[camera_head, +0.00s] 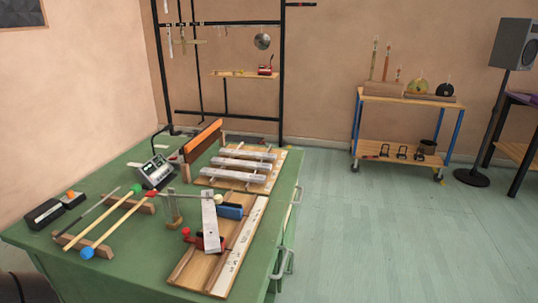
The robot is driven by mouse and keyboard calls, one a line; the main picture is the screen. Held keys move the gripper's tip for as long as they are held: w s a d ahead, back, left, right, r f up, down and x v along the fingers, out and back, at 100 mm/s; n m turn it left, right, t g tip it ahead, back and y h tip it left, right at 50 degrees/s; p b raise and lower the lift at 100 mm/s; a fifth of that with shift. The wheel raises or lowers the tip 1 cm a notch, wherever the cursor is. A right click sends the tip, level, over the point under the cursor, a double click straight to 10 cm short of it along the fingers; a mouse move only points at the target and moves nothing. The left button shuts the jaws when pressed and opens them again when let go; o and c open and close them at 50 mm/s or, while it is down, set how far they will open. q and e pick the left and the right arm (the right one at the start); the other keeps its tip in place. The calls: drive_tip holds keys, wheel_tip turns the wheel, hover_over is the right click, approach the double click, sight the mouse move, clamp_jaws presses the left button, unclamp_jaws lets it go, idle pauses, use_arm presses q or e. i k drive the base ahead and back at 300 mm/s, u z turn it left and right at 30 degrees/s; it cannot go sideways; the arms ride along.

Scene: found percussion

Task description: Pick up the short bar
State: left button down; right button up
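Several pale grey metal bars are on the green workbench (130,262). Three lie side by side across a wooden rack: a back bar (248,154), a middle bar (242,164) and a front bar (233,175). Another bar (210,215) lies lengthwise over a wooden board with a ruler strip (240,248), beside a blue block (230,211) and a red-handled clamp (188,237). Neither of my grippers is in view.
Mallets (103,222) rest on wooden supports at the bench's left, near a dark box (44,214) and a grey meter (155,171). An orange-topped upright piece (202,138) stands behind. A black frame (283,75) and a wooden cart (407,103) are farther back.

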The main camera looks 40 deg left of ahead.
sight(258, 178)
drive_tip(key=i, duration=2.9)
drive_tip(key=u, duration=4.05)
